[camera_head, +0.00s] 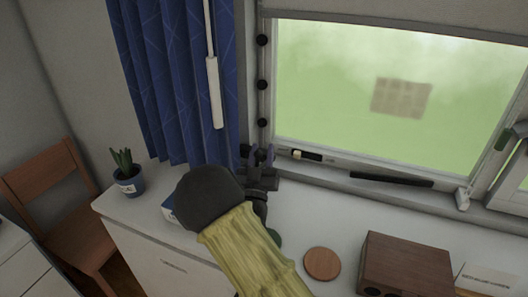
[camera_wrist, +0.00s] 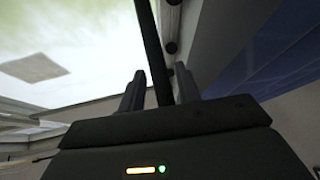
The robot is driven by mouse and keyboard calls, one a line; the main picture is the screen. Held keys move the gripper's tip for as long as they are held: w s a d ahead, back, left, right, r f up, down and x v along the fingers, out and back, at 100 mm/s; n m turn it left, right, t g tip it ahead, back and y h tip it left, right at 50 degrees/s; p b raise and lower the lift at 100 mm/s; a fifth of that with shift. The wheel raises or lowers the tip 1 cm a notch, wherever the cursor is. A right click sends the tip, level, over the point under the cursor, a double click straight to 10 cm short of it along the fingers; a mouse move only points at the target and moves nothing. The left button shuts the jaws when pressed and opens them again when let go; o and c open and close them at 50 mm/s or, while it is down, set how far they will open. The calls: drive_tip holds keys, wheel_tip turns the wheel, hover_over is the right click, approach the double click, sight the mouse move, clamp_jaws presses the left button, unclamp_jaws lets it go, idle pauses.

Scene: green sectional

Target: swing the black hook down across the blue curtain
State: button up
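The blue curtain (camera_head: 175,80) hangs at the left of the window in the head view; it also shows at the right of the wrist view (camera_wrist: 285,62). My gripper (camera_head: 261,154) is upright at the curtain's lower right edge, beside the window frame. In the wrist view my gripper (camera_wrist: 160,82) has its fingers apart. A long black bar (camera_wrist: 154,50), which looks like the black hook, rises between them, with a gap on each side. I cannot tell how deep it sits between the fingers. In the head view I cannot make out the hook clearly.
Black knobs (camera_head: 261,84) line the window's left edge. A white wand (camera_head: 213,92) hangs before the curtain. The white cabinet top below holds a potted plant (camera_head: 128,175), a round wooden coaster (camera_head: 322,263) and a brown box (camera_head: 405,262). Small items lie on the sill.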

drive_tip(key=s+a+b, duration=0.1)
drive_tip(key=s+a, duration=0.1)
drive_tip(key=s, duration=1)
drive_tip(key=shift+b, duration=0.35)
